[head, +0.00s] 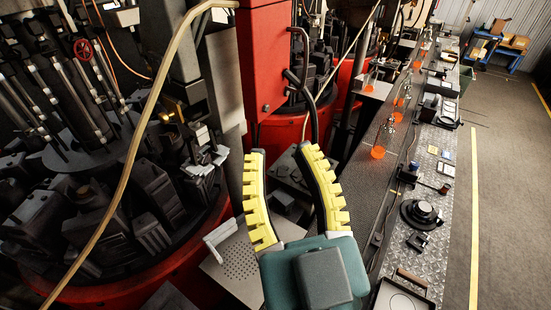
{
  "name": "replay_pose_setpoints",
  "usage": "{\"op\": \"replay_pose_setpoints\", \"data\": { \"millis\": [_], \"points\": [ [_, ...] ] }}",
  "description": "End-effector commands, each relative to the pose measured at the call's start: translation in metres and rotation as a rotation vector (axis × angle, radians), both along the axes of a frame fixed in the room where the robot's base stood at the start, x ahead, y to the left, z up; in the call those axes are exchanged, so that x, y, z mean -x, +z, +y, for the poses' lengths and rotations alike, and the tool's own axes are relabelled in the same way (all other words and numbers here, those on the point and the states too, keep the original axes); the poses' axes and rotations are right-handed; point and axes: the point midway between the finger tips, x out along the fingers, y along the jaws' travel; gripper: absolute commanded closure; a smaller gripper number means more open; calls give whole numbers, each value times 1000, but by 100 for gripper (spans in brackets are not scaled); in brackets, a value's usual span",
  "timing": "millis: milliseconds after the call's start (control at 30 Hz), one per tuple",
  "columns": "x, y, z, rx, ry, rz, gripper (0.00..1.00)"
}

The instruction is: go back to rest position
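My gripper (289,165) shows in the lower middle of the head view. Its two yellow ribbed fingers are spread apart with nothing between them, so it is open and empty. The teal and grey gripper body sits below the fingers, at the bottom edge. The fingers appear in front of the machine base and the red column (272,62); I cannot tell the exact distance, and no contact is visible.
A rotary mould machine (95,290) with a red rim and dark moulds fills the left. A beige hose (140,130) crosses in front of it. A metal bench (432,185) with tools and orange items runs along the right. The floor (515,190) beyond is clear.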

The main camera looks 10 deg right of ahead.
Motion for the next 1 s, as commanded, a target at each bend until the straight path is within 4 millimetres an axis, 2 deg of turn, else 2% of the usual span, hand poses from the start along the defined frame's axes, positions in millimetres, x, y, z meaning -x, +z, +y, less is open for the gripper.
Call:
{"op": "replay_pose_setpoints", "data": {
  "millis": [233, 267, 367, 533, 633, 700, 1000],
  "points": [
    [-1, -1, 1, 2, 0, 3, 67],
    [-1, 5, 1, 2, 0, 3, 67],
    [-1, 33, 1, 0, 0, 3, 67],
    [-1, 100, 1, -8, 3, 3, 67],
    [-1, 128, 0, -12, 3, 2, 67],
    [-1, 133, 0, -13, 4, 2, 67],
    [-2, 124, 0, -15, 4, 6, 67]
  ]
}}
